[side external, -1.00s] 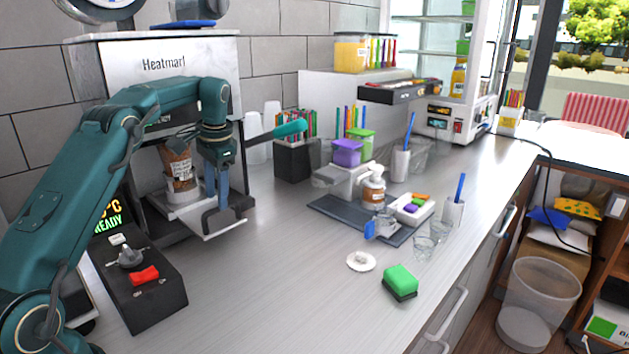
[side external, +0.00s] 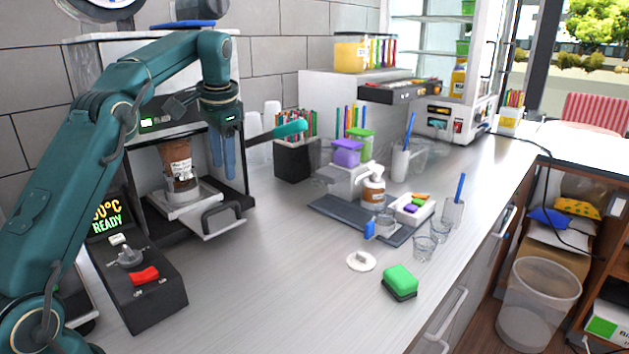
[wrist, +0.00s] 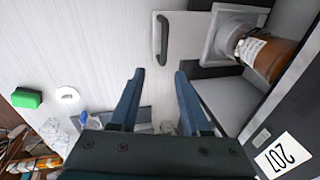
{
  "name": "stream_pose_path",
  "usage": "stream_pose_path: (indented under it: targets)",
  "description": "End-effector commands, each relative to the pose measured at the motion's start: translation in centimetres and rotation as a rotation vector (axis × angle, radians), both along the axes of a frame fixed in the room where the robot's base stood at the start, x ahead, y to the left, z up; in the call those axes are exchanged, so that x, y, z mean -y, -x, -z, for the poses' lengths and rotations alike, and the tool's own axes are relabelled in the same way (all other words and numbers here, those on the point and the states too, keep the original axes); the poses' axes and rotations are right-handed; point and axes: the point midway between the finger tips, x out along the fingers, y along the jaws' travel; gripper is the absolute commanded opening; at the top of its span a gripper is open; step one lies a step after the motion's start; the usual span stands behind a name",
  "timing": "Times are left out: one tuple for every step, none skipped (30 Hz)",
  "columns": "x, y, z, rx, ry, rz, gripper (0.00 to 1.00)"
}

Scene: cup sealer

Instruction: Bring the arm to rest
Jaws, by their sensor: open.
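My gripper (side external: 224,160) points down in front of the sealer, above its pulled-out tray (side external: 213,216). The wrist view shows its two fingers (wrist: 154,100) apart with nothing between them. The brown cup (side external: 178,164) stands upright in the white holder on the tray, to the left of my gripper in the side view. It also shows in the wrist view (wrist: 272,58), to the right of my fingers. The dark tray handle (side external: 221,212) is below my fingertips and apart from them.
The sealer (side external: 160,62) stands against the tiled wall. A control box (side external: 140,285) with a red switch is at front left. A green sponge (side external: 400,282), a white lid-like disc (side external: 361,261), glasses and a dark mat (side external: 330,209) are to the right. The counter's front middle is clear.

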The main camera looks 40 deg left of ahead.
Motion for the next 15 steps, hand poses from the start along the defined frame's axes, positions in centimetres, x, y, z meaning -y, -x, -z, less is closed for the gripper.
stream_pose_path:
  targets:
    - [1.5,0.3,-1.8,0.025,-0.008,0.032,0.47]
    - [2.4,0.6,-2.6,0.038,-0.010,0.049,0.47]
    - [3.5,1.0,-3.6,0.056,-0.013,0.069,0.47]
    - [4.4,1.3,-4.2,0.068,-0.014,0.082,0.47]
    - [5.2,1.7,-4.8,0.080,-0.014,0.094,0.47]
    - [6.3,2.2,-5.5,0.099,-0.013,0.107,0.47]
    - [7.0,2.7,-5.9,0.113,-0.012,0.117,0.47]
    - [7.8,3.2,-6.4,0.126,-0.011,0.127,0.47]
    - [8.8,3.9,-6.8,0.145,-0.008,0.137,0.47]
    - [9.6,4.4,-7.1,0.158,-0.003,0.146,0.47]
    - [10.3,5.0,-7.3,0.172,0.000,0.153,0.47]
    - [11.3,5.8,-7.5,0.189,0.006,0.161,0.47]
    - [12.0,6.5,-7.6,0.202,0.011,0.167,0.47]
    - [12.7,7.1,-7.6,0.216,0.016,0.172,0.47]
    - [13.5,8.0,-7.5,0.233,0.025,0.178,0.47]
